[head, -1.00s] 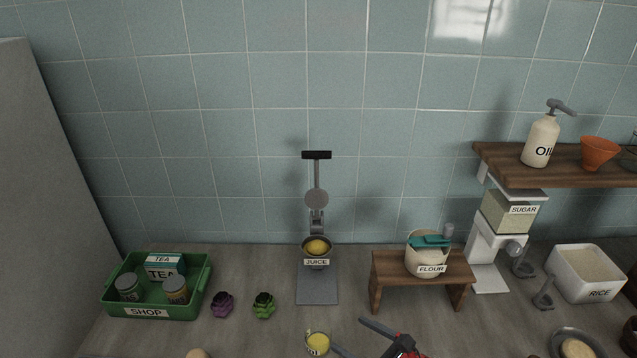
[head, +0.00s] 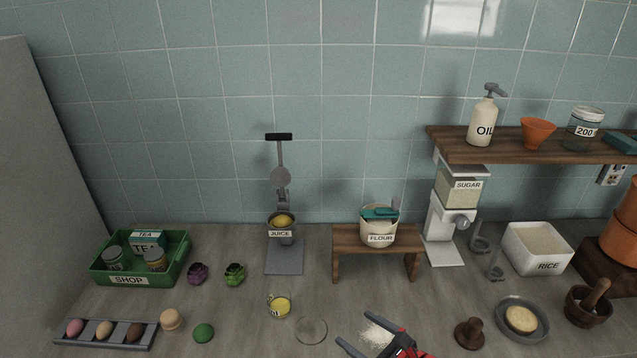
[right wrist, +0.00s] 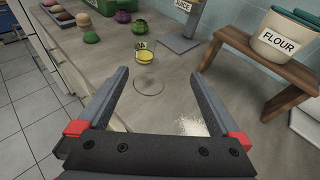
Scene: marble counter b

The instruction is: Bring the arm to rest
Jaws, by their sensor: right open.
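My right gripper (head: 374,336) is at the bottom of the head view, above the front part of the counter. In the right wrist view its two fingers (right wrist: 164,88) are spread apart with nothing between them. Beyond them stands a small glass of yellow juice (head: 279,305), which also shows in the right wrist view (right wrist: 144,53). A clear round disc (head: 311,330) lies on the counter beside the glass. A patch of white grains (head: 377,335) lies on the counter by the right gripper. My left gripper is not in view.
The juice press (head: 284,255) stands at the back. A wooden stand (head: 346,239) bears the flour pot (head: 379,228). A brown stamper (head: 469,334) and a plate (head: 540,335) are at right.

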